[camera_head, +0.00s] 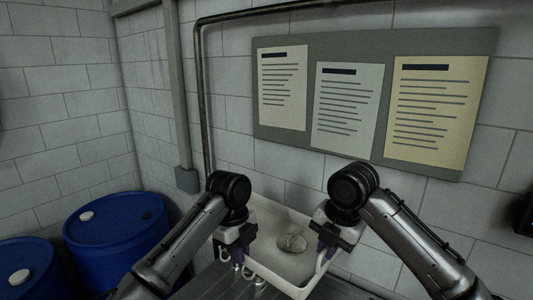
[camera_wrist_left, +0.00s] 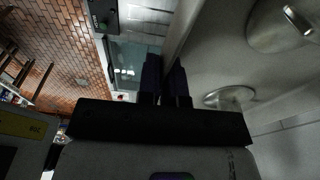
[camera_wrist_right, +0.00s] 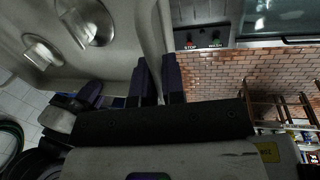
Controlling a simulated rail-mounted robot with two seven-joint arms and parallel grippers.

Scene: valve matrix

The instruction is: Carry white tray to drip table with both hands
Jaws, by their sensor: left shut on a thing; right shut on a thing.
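The white tray (camera_head: 290,268) is in the lower middle of the head view, in front of the tiled wall. My left gripper (camera_head: 238,256) is shut on its left side wall, and my right gripper (camera_head: 322,257) is shut on its right side wall. In the left wrist view the fingers (camera_wrist_left: 164,75) pinch the wall of the tray (camera_wrist_left: 215,60). In the right wrist view the fingers (camera_wrist_right: 159,78) do the same. I cannot tell which surface is the drip table.
Two blue drums (camera_head: 115,240) stand at the lower left. A grey ribbed surface (camera_head: 218,285) lies below the tray at the left. A board with several papers (camera_head: 350,108) hangs on the wall behind. A pipe (camera_head: 201,90) runs down the wall.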

